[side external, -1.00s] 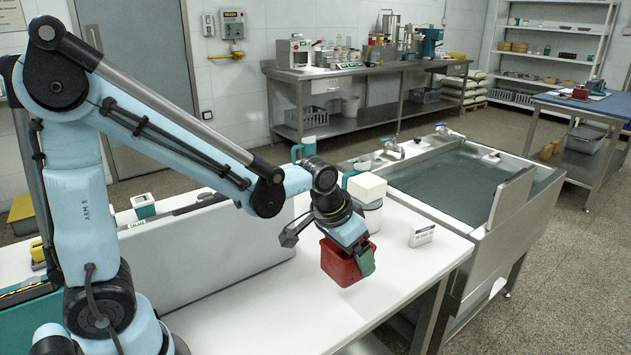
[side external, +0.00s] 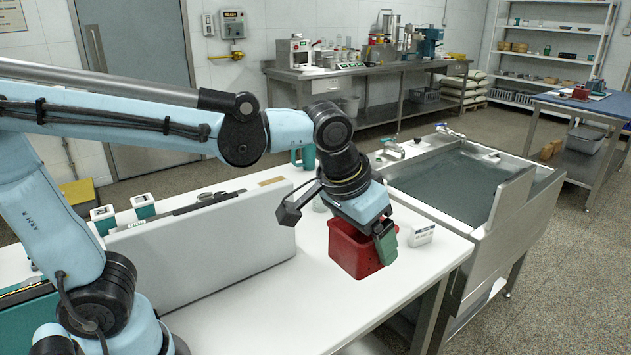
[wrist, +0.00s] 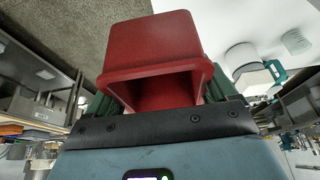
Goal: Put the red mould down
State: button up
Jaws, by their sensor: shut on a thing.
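The red mould (side external: 350,250) is a small open box with a rim. My gripper (side external: 384,240) is shut on it, with green fingers at its side, above or at the white table top (side external: 300,320) near its right end. I cannot tell whether its base touches the table. In the wrist view the mould (wrist: 150,45) fills the upper middle, its rim towards me and its inside partly dark. Green finger parts show on both sides of it in the wrist view (wrist: 160,105).
The sink (side external: 455,185) lies beyond the table's right edge. A large pale grey panel (side external: 200,245) stands on the table to the left. The front of the table is clear.

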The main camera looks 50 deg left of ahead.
jog(key=w+a+r+n+y, duration=0.25)
jog(key=w+a+n, duration=0.25)
jog(key=w+a, duration=0.95)
jog(key=w+a+n, duration=0.2)
jog(key=a+n, duration=0.1)
jog(key=a, duration=1.4)
jog(key=shift+n+g+y, duration=0.45)
jog(key=shift+n+g, duration=0.15)
jog(key=s+a+f, duration=0.1)
jog(key=a+f, duration=0.3)
jog(key=a, duration=0.2)
jog(key=s+a+f, duration=0.1)
jog(key=a+f, duration=0.4)
jog(key=a, duration=0.1)
jog(key=s+a+f, duration=0.1)
jog(key=a+f, duration=0.4)
jog(key=a, duration=0.2)
jog(key=shift+a+f, duration=0.1)
jog(key=shift+f, duration=2.05)
jog(key=shift+f, duration=0.15)
